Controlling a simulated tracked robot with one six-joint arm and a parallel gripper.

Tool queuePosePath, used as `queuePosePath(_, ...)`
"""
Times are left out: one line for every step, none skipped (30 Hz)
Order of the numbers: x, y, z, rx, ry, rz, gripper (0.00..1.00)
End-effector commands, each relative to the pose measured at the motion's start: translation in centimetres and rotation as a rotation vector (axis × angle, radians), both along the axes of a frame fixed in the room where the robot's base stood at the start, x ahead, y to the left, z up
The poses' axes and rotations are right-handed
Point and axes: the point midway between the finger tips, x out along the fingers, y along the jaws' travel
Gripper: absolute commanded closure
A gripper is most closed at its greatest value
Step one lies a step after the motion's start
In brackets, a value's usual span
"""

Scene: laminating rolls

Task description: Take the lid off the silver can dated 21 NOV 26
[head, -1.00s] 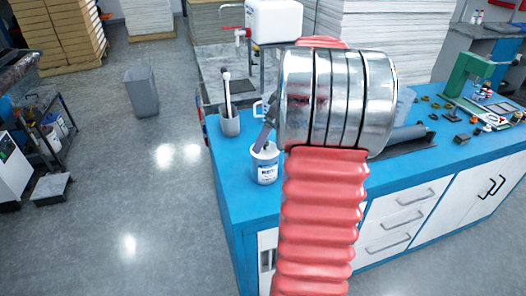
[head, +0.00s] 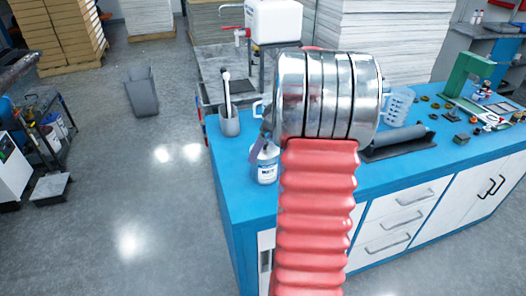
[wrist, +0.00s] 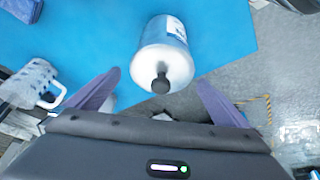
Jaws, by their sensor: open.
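A silver-white can (wrist: 172,32) with a blue-marked label stands on the blue worktop. Its pale lid (wrist: 177,66) has a black knob (wrist: 160,82) and is on the can. The can also shows in the head view (head: 266,171), near the worktop's left end, with its top partly hidden. No date is readable. My gripper (wrist: 158,78) is open, with purple fingers spread to the left and right of the lid and knob, with gaps between. In the head view, a purple finger shows at the can's top and my arm hides the rest of the gripper.
A grey cup (head: 229,126) with a brush stands behind the can. A clear jug (wrist: 33,84) is at the left of the wrist view. A dark roller (head: 403,137) lies right of my arm. The worktop (head: 233,185) is clear left of the can.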

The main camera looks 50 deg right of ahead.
Motion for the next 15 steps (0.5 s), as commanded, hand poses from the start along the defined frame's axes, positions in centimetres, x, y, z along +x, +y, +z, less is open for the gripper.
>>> queuePosePath(0.01, 0.00, 0.02, 0.000, 0.000, 0.000, 0.00)
queuePosePath(0.01, 0.00, 0.02, 0.000, 0.000, 0.000, 0.01)
queuePosePath(0.01, 0.01, 0.02, 0.000, 0.000, 0.000, 0.04)
queuePosePath(0.01, 0.01, 0.02, 0.000, 0.000, 0.000, 0.06)
queuePosePath(0.01, 0.01, 0.02, 0.000, 0.000, 0.000, 0.08)
queuePosePath(0.02, 0.02, 0.02, 0.000, 0.000, 0.000, 0.11)
queuePosePath(0.02, 0.02, 0.02, 0.000, 0.000, 0.000, 0.13)
queuePosePath(0.02, 0.02, 0.02, 0.000, 0.000, 0.000, 0.15)
queuePosePath(0.02, 0.02, 0.02, 0.000, 0.000, 0.000, 0.18)
queuePosePath(0.02, 0.02, 0.02, 0.000, 0.000, 0.000, 0.20)
queuePosePath(0.02, 0.03, 0.02, 0.000, 0.000, 0.000, 0.22)
queuePosePath(0.03, 0.03, 0.02, 0.000, 0.000, 0.001, 0.25)
queuePosePath(0.03, 0.03, 0.02, 0.000, 0.000, 0.001, 0.27)
queuePosePath(0.03, 0.03, 0.02, 0.000, 0.000, 0.001, 0.29)
queuePosePath(0.03, 0.03, 0.02, 0.000, 0.000, 0.001, 0.32)
